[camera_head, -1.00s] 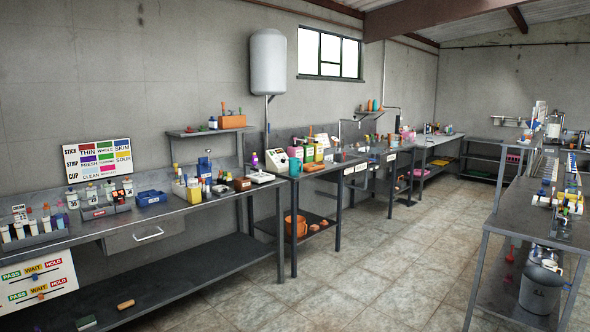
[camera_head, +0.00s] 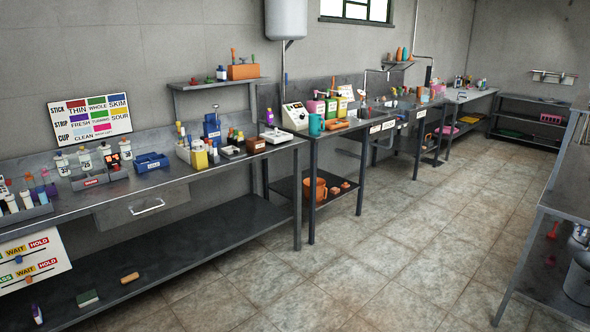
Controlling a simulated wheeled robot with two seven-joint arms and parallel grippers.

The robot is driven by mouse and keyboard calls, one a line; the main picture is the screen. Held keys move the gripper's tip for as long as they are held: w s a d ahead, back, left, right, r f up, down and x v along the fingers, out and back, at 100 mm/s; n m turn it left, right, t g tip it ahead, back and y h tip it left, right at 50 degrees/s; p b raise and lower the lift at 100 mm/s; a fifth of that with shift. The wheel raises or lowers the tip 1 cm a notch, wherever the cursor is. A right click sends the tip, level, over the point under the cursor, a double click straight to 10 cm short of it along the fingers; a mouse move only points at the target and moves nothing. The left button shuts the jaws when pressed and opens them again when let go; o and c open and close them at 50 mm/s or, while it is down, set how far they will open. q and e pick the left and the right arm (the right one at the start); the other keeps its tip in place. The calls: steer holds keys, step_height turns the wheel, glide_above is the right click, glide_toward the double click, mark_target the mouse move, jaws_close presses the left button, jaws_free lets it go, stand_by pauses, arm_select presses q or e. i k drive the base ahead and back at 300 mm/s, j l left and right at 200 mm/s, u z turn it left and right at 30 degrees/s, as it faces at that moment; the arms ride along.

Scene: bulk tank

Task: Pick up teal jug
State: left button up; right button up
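The teal jug (camera_head: 316,125) stands upright on the second metal table, near its front left corner. It is small in the picture, and its handle is hard to make out. A white device with a dial stands just left of it, and orange pieces lie to its right. Neither of my grippers shows in the head view.
The long steel bench (camera_head: 230,172) on the left holds bottles, racks and trays. An orange bucket (camera_head: 314,188) sits on the shelf under the second table (camera_head: 352,134). Another metal table (camera_head: 572,196) stands at the right edge. The tiled floor (camera_head: 370,255) between is clear.

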mark_target(315, 120)
steer(key=i, duration=1.9)
steer(key=i+j+z, duration=0.1)
steer(key=i+z, duration=0.15)
steer(key=i, duration=0.35)
steer(key=i+j+z, duration=0.2)
steer(key=i, duration=0.35)
steer(key=i+j+z, duration=0.25)
steer(key=i, duration=0.3)
steer(key=i+j+z, duration=0.2)
steer(key=i+j, duration=0.3)
